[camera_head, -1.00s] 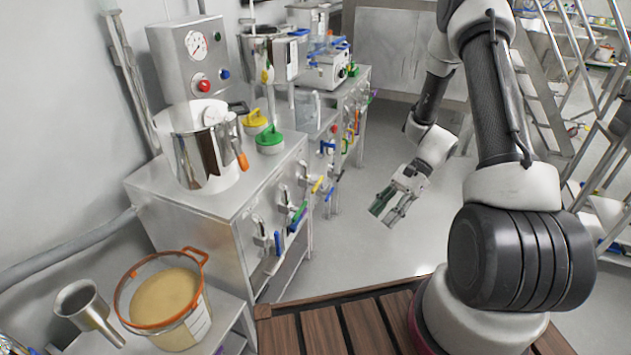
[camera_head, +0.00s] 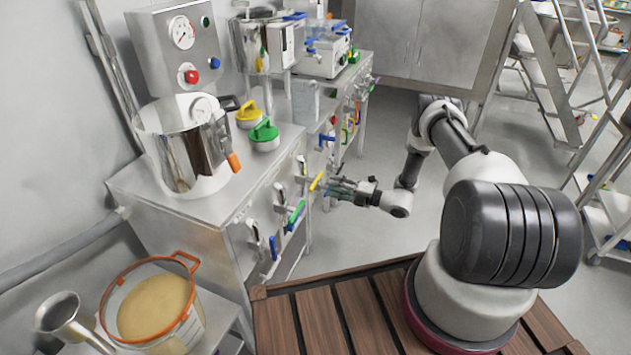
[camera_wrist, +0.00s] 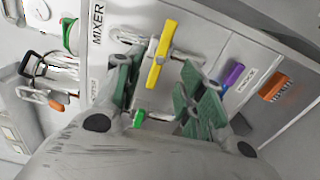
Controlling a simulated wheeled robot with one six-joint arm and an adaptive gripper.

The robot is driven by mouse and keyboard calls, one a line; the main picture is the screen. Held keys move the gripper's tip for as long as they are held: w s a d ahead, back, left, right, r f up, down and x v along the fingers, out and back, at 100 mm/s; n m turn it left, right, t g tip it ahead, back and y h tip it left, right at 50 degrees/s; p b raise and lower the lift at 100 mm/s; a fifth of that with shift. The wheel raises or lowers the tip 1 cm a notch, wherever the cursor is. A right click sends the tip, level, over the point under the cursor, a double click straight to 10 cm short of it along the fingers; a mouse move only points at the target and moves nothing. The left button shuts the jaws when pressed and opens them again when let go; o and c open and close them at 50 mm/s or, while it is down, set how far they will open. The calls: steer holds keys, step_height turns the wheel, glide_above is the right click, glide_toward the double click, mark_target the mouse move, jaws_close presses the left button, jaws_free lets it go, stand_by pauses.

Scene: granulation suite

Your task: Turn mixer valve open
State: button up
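The yellow valve handle (camera_wrist: 162,52) shows in the wrist view on a metal panel, beside a label reading MIXER (camera_wrist: 97,27). It also shows in the head view (camera_head: 316,181) on the cabinet front. My gripper (camera_wrist: 160,82) is open, with one green-padded finger on each side of the lower part of the yellow handle in the picture. The fingers appear empty; I cannot tell whether they touch the handle. In the head view my gripper (camera_head: 336,187) is just right of the handle, pointing at the cabinet.
Green (camera_head: 297,212) and blue (camera_head: 273,247) handles sit nearer on the same cabinet front. Purple (camera_wrist: 232,75) and orange (camera_wrist: 273,87) handles lie right of my fingers in the wrist view. A steel pot (camera_head: 182,150) stands on the cabinet.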

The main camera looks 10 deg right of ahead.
mark_target(316, 180)
steer(key=shift+x, duration=3.9)
steer(key=shift+c, duration=0.4)
steer(key=shift+s, duration=0.1)
jaws_close()
